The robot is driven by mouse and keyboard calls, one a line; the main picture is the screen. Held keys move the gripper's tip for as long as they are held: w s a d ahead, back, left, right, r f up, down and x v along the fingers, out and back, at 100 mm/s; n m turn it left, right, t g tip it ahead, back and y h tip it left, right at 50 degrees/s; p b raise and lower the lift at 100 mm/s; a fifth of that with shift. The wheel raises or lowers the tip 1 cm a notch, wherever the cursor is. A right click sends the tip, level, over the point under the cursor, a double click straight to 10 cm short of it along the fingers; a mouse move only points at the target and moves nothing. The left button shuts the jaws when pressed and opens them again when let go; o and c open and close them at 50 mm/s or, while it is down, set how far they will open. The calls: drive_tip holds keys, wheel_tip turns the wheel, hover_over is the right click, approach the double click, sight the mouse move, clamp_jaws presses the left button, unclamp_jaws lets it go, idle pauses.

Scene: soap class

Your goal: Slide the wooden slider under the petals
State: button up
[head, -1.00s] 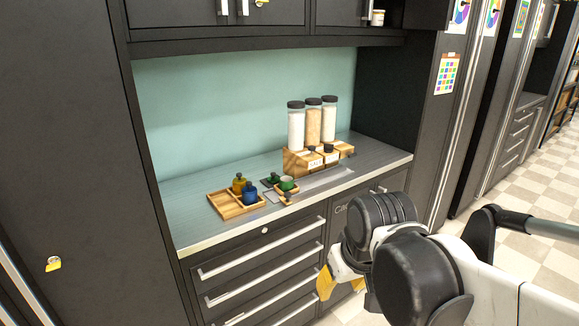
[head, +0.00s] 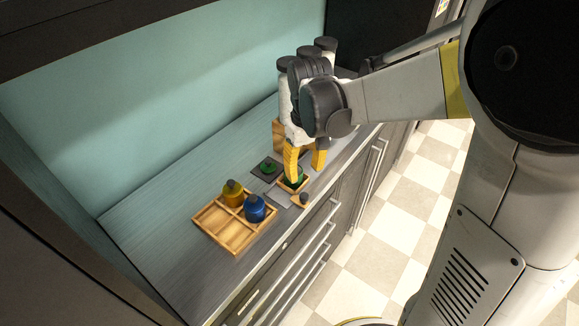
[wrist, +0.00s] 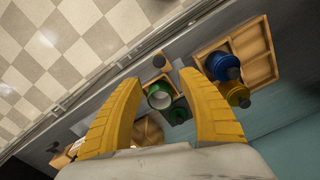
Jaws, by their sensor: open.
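A small wooden piece, likely the slider (head: 285,187), lies near the counter's front edge, with a dark knob (head: 303,198) at one end; it also shows in the wrist view (wrist: 149,81). A green cup (wrist: 159,97) with a pale inside sits on it. In the head view my yellow fingers partly hide this cup. My gripper (head: 304,172) is open, fingers pointing down, above and around the cup's area. In the wrist view the fingers (wrist: 160,78) spread either side of the cup. I cannot make out petals clearly.
A green-topped item on a dark plate (head: 266,169) lies just behind the cup. A divided wooden tray (head: 216,232) to the left holds a yellow jar (head: 233,194) and a blue jar (head: 254,209).

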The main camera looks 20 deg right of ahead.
sight(304, 195)
drive_tip(key=f+b, duration=0.1)
drive_tip(key=f, duration=0.4)
drive_tip(key=f+b, duration=0.2)
drive_tip(key=f, duration=0.3)
drive_tip(key=shift+s+d+f, duration=0.1)
drive_tip(key=shift+s+f, duration=0.05)
drive_tip(key=shift+s, duration=0.05)
